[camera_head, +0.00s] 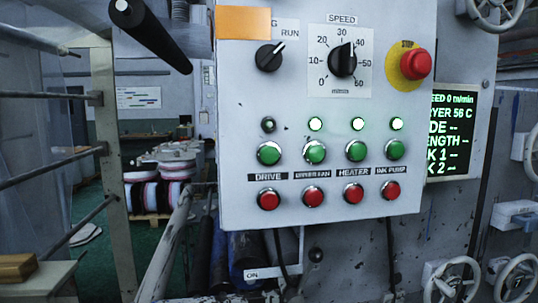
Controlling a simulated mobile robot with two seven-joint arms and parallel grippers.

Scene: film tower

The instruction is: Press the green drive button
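The green drive button (269,153) is on the left of the grey control panel (240,205), above the label DRIVE (269,177). The small lamp (268,125) above it is dark. A red button (268,199) sits below the label. Three more green buttons stand to its right, for fan, heater and ink pump, each with a lit green lamp above. Neither of my grippers shows clearly in this view.
The panel also has a RUN selector knob (269,57), a speed dial (342,61) and a red STOP button (416,64) on a yellow ring. A screen (452,132) at right reads speed 0 m/min. Metal rails stand at left.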

